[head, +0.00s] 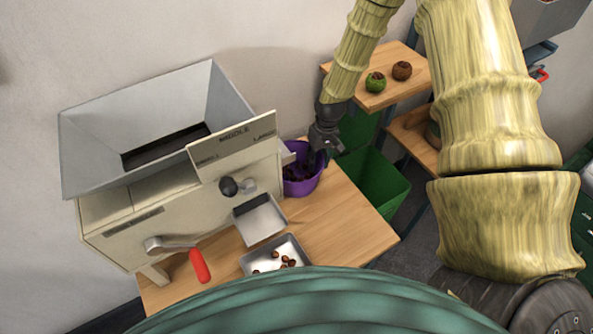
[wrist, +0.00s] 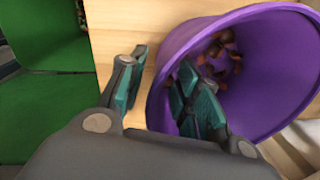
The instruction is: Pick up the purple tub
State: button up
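The purple tub (head: 305,184) stands on the wooden table to the right of the sorting machine, with brown chestnuts inside. In the wrist view the tub (wrist: 275,60) fills the right side, with its rim facing me and chestnuts (wrist: 222,58) in it. My gripper (head: 322,158) is at the tub's right rim. In the wrist view my gripper (wrist: 158,90) is open, with one finger outside the tub and the other inside it, so the tub's wall lies between them. Whether either finger touches the wall cannot be told.
The sorting machine (head: 165,215) with its hopper stands close on the tub's left. A metal tray (head: 262,264) with several chestnuts lies at the table's front. Green crates (head: 375,183) stand beyond the table's right edge, below a small wooden shelf (head: 375,98).

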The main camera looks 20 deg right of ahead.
jog(key=shift+a+f, duration=0.15)
jog(key=shift+f, duration=0.8)
jog(key=shift+c, duration=0.5)
grip_shut()
jog(key=shift+r, duration=0.1)
